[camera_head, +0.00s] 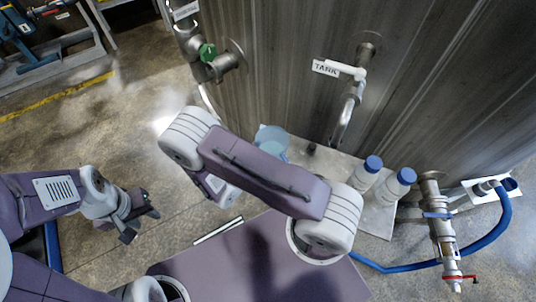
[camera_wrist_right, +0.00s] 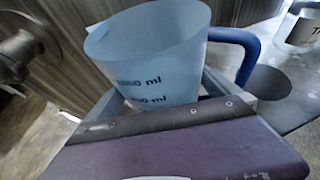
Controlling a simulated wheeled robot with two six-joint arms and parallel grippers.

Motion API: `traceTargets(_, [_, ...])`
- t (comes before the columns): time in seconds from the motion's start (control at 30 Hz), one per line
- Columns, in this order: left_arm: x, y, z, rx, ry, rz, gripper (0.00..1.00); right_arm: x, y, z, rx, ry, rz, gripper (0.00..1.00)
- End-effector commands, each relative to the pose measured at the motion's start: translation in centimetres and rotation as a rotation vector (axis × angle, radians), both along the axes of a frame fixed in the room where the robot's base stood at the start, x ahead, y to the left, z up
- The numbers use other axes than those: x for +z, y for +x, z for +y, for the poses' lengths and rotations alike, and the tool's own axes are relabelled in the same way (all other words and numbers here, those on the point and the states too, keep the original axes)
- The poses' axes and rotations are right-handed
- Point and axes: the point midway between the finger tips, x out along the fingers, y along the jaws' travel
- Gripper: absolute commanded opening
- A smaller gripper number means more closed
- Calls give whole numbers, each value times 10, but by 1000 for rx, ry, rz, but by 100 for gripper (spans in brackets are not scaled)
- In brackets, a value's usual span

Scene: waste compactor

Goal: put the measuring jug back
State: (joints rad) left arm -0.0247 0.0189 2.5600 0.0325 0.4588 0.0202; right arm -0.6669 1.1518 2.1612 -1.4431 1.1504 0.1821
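The measuring jug (camera_head: 272,140) is a pale blue translucent cup, seen beyond my right arm by the tank's foot. In the right wrist view the jug (camera_wrist_right: 150,50) is close, with black "ml" marks and a blue handle (camera_wrist_right: 238,50) on its right side. My right gripper (camera_wrist_right: 155,108) has its grey fingers at either side of the jug's lower part. I cannot tell whether they press on it, and the jug's base is hidden. In the head view my right arm hides that gripper. My left gripper (camera_head: 140,220) is open and empty above the floor.
Two white bottles with blue caps (camera_head: 373,163) (camera_head: 406,175) stand on a pale mat (camera_head: 377,218) right of the jug. A tank pipe labelled "TANK" (camera_head: 348,105) hangs above. A green-handled valve (camera_head: 208,52) is at left, and a blue hose (camera_head: 492,235) runs at right.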

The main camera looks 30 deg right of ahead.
Motion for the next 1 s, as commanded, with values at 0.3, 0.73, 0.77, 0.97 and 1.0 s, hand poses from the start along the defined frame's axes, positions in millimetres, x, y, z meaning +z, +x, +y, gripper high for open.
traceTargets(0.3, [4,0,0,0,0,0,38,19,-17,37,6,1,-2,100])
traceTargets(0.73, [7,0,0,0,0,0,38,47,-48,97,3,1,-1,100])
traceTargets(0.77, [7,0,0,0,0,0,38,48,-49,98,2,0,-1,100])
traceTargets(0.97, [7,0,0,0,0,0,38,48,-50,99,-1,0,0,100])
traceTargets(1.0, [7,0,0,0,0,0,38,48,-50,99,-1,0,0,100])
